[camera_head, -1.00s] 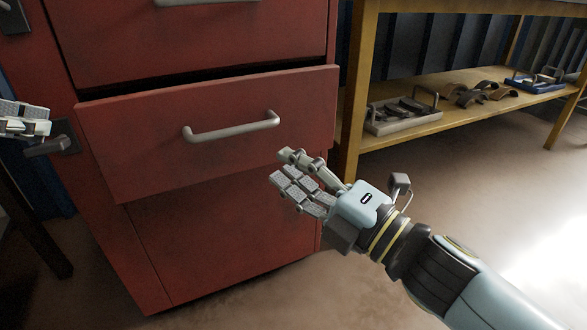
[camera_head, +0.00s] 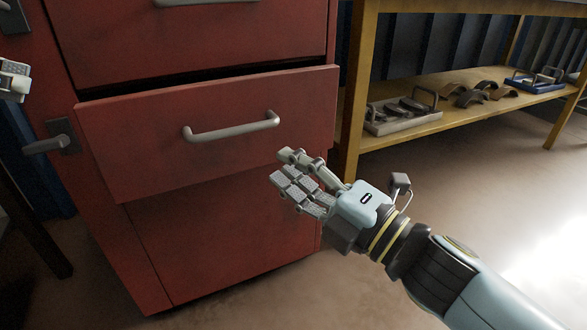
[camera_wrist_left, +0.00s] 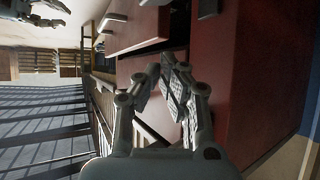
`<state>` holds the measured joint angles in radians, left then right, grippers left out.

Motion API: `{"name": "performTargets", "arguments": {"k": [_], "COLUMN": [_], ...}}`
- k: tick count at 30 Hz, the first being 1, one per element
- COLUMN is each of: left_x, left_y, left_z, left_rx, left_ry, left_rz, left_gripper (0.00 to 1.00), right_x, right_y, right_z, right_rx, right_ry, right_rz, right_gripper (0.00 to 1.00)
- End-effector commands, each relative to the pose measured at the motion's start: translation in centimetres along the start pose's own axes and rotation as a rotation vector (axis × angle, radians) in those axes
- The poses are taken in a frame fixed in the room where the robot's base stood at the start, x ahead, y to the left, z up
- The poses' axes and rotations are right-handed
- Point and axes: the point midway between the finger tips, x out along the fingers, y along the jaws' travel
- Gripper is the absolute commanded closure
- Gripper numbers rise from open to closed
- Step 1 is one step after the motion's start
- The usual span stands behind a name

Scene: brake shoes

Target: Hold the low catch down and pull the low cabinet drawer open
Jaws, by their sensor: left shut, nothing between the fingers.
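The red low drawer (camera_head: 215,135) stands partly out of the cabinet, with a dark gap above its front. Its grey bar handle (camera_head: 232,127) is free of both grippers. The low catch (camera_head: 50,143) is a dark plate with a grey lever on the cabinet's left side; nothing touches it. My left gripper (camera_head: 14,80) is above and left of the catch, cut off by the picture edge. It is shut and empty, as the left wrist view (camera_wrist_left: 161,69) also shows. My right gripper (camera_head: 282,168) is open and empty, just right of and below the handle.
Another drawer (camera_head: 190,40) with its own handle is above, and an upper catch (camera_head: 13,16) is at the top left. A wooden shelf (camera_head: 450,122) at the right bears a grey tray (camera_head: 402,124), loose brake shoes (camera_head: 468,97) and a blue tray (camera_head: 533,85). The floor at right is clear.

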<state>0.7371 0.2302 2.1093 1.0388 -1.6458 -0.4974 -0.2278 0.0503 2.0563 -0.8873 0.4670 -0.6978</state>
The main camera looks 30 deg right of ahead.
Motion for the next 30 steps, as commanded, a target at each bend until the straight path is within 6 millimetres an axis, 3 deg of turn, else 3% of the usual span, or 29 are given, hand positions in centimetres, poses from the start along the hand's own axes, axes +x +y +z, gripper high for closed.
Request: {"name": "performTargets", "arguments": {"k": [13,30], "left_x": [-1.3,-1.4], "left_y": [0.0,0.0], "left_z": [-2.1,-2.2], "left_rx": [0.002,0.000], "left_ry": [0.001,-0.001], "left_rz": [0.000,0.001], "left_gripper": [1.00,1.00], "right_x": [0.0,0.0], "right_y": [0.0,0.0], "right_z": [0.0,0.0], "right_rx": [0.000,0.000], "right_ry": [0.000,0.000], "right_rz": [0.000,0.000], "right_gripper": [0.77,0.77]}}
